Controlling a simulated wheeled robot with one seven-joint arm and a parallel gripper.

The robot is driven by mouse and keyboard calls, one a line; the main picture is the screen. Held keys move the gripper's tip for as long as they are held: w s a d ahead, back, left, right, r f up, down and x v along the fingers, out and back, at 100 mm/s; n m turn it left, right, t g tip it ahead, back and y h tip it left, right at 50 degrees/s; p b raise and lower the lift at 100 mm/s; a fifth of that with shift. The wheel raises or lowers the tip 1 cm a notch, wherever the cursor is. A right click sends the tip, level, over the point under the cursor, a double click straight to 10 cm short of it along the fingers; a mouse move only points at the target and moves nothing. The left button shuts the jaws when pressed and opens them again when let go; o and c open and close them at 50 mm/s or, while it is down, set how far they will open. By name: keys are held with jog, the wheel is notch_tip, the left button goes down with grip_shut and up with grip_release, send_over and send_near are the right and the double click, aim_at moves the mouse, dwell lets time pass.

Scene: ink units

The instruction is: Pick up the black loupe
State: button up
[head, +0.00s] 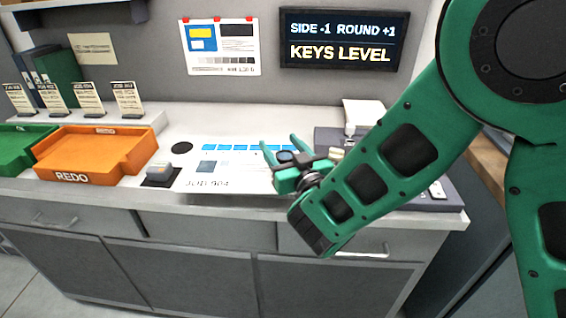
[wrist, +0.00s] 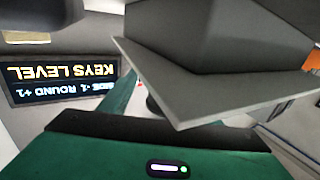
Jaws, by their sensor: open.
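A small dark round piece with a bluish face (head: 285,156), which looks like the black loupe, shows between the fingers of my gripper (head: 279,141) in the head view. I cannot tell whether it lies on the white sheet or how far below the fingers it is. My gripper is green and open, its fingers reaching toward the back of the counter. In the wrist view a green finger (wrist: 118,98) shows, and a dark rounded bit (wrist: 153,106) is mostly hidden behind a large grey shape.
A white printed sheet (head: 230,182) with blue patches lies below the gripper. Grey equipment (head: 330,137) stands close on the right.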

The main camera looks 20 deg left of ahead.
jog(key=shift+s+a, duration=0.15)
jog(key=shift+a, duration=0.05)
jog(key=c, duration=1.2)
jog(key=shift+r, duration=1.75)
jog(key=s+a+r, duration=0.3)
jog(key=s+a, duration=0.1)
jog(key=s+a+r, duration=0.4)
jog(key=shift+s+r, duration=0.2)
jog(key=shift+s, duration=0.15)
